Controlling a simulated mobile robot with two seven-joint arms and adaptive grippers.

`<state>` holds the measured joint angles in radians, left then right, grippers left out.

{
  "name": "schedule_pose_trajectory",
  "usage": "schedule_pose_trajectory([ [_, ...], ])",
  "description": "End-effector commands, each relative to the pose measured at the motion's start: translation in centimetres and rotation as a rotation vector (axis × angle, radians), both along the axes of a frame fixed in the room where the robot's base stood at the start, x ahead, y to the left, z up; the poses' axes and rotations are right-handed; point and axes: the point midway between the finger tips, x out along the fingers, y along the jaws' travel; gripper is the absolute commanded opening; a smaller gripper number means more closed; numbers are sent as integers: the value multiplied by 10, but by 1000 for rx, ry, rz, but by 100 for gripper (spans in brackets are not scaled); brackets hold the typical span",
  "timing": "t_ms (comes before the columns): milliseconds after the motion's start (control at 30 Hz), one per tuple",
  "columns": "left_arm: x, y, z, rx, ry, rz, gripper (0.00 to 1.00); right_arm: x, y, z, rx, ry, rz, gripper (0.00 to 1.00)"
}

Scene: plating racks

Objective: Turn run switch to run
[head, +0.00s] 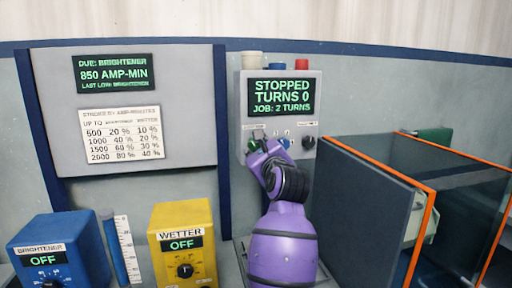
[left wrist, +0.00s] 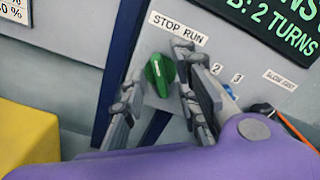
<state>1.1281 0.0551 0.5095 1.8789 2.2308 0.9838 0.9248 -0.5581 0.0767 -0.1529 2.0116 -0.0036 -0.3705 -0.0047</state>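The run switch is a green knob (left wrist: 159,75) under a STOP RUN label (left wrist: 178,28) in the left wrist view. In the head view the knob (head: 252,145) is small and partly covered at the lower left of the control box's face. The box's display (head: 282,97) reads STOPPED, TURNS 0, JOB: 2 TURNS. My left gripper (left wrist: 158,88) is open, with one finger on each side of the knob. Some gap shows beside the knob, and contact is not clear. In the head view my left gripper (head: 262,150) is in front of the box. My right gripper is out of view.
A blue knob (head: 285,142) and a black knob (head: 308,142) sit right of the switch. A dark tank with orange edges (head: 427,215) stands at the right. A yellow WETTER box (head: 183,220) and a blue BRIGHTENER box (head: 40,232) stand at the lower left.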

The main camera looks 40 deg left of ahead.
Motion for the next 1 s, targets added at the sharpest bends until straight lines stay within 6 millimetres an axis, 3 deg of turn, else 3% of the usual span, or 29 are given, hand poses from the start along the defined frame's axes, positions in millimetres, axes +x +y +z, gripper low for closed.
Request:
schedule_pose_trajectory([
  [333, 4, 5, 0, 2, 0, 0, 28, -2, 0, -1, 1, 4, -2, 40],
  [567, 4, 4, 0, 2, 0, 0, 0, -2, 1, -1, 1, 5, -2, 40],
  [1000, 3, 4, 3, 31, 35, 1, 0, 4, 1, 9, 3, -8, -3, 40],
])
